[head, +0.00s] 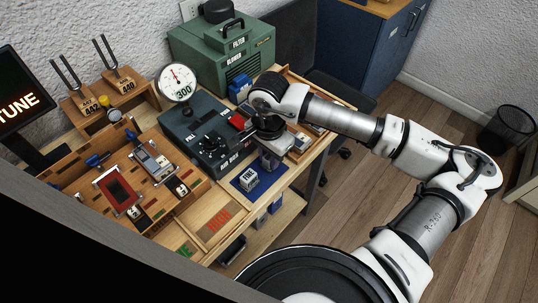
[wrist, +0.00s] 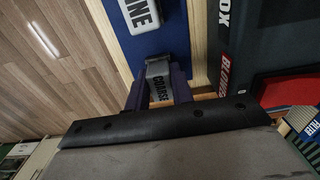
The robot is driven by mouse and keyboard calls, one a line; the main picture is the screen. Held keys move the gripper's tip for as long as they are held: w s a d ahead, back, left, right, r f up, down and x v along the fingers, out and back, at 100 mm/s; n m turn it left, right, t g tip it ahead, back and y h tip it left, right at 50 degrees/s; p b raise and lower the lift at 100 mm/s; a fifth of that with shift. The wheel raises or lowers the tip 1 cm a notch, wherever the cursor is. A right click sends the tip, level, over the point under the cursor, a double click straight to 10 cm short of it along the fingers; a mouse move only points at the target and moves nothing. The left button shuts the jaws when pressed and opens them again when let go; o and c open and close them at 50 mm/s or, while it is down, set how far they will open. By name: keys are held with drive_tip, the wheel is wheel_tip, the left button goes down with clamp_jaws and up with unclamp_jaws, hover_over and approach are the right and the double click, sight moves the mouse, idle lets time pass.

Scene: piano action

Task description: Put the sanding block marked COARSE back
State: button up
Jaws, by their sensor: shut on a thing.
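My gripper (wrist: 159,92) is shut on the sanding block marked COARSE (wrist: 159,72), a grey-white block between dark purple fingers. In the head view my gripper (head: 269,157) is beside the blast box, over the far right end of a blue mat (head: 236,185); the held block is mostly hidden there. The blue mat also shows in the wrist view (wrist: 174,43). A pale block whose visible letters read INE (wrist: 138,13) rests on the mat, just beyond the held block; it also shows in the head view (head: 249,179). I cannot tell whether the held block touches the mat.
The dark blast box (head: 185,128) with a round gauge (head: 176,82) stands close to the left of my gripper. A green filter blower (head: 222,55) is behind. A wooden tray of tools (head: 125,165) lies left. The bench's front edge is close, with open floor (head: 345,215) beyond.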

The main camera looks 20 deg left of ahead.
drive_tip(key=o, duration=1)
drive_tip(key=shift+c, duration=0.2)
wheel_tip(320, 180, up, 12)
drive_tip(key=b, duration=0.3)
drive_tip(key=shift+r, duration=0.15)
